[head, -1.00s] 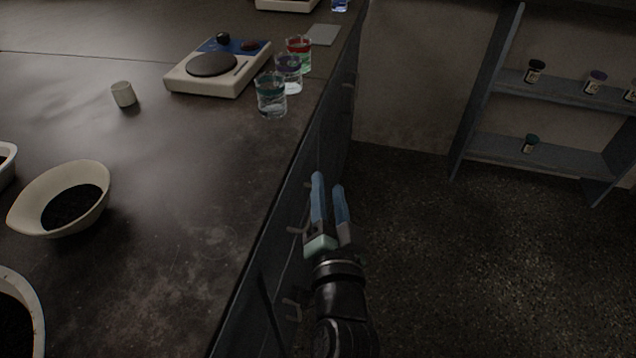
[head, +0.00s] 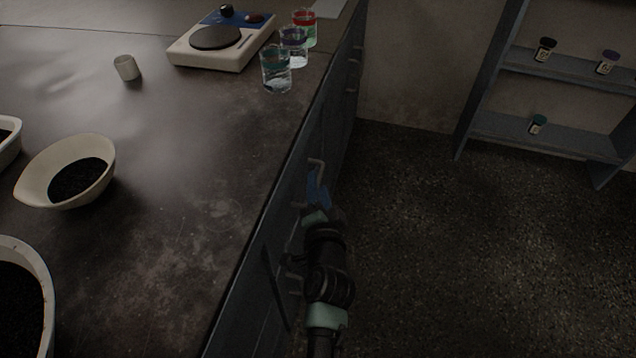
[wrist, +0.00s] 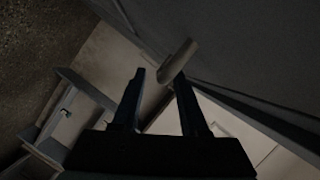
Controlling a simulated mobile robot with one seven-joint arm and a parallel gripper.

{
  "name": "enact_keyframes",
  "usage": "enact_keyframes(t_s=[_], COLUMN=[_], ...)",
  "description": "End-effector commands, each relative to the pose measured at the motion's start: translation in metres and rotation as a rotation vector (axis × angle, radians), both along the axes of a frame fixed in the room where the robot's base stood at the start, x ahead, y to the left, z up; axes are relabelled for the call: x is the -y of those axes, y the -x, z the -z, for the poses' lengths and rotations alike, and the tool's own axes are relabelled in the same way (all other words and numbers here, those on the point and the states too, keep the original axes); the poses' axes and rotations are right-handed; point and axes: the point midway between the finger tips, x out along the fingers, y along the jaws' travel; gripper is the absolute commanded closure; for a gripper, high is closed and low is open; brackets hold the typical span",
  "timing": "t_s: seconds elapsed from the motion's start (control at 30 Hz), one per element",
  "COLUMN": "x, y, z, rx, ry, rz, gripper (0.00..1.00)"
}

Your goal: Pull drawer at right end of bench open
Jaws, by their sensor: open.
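The bench's dark front face (head: 312,135) runs down the right side of the worktop in the head view and carries several bar handles. One drawer handle (head: 317,163) sticks out just beyond my gripper (head: 318,190). My gripper is open and empty, low beside the front face, with its blue fingers partly hidden by my wrist. In the wrist view, a pale bar handle (wrist: 178,60) crosses near the tip of the right finger of my gripper (wrist: 160,76). I cannot tell whether they touch. The drawers look closed.
On the worktop stand a balance (head: 222,42), several beakers including a teal-banded one (head: 276,70), a small cup (head: 127,67) and a bowl of dark grains (head: 68,170). A shelf rack (head: 560,140) stands by the back wall. The floor (head: 450,250) right of the bench is clear.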

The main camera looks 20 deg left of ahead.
Motion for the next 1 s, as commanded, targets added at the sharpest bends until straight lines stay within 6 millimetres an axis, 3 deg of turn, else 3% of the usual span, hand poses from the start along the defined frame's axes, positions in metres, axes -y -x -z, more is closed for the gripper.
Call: enact_keyframes(t_s=[0.2,0.57,0.8,1.0], x=[-0.007,-0.008,-0.008,-0.008], y=[-0.020,-0.023,-0.023,-0.023], z=[0.005,0.005,0.005,0.005], rx=[0.001,0.001,0.000,0.000], ry=[0.000,0.000,0.000,0.000], rz=[-0.001,0.001,0.000,0.000], gripper=[0.56,0.56,0.98,1.00])
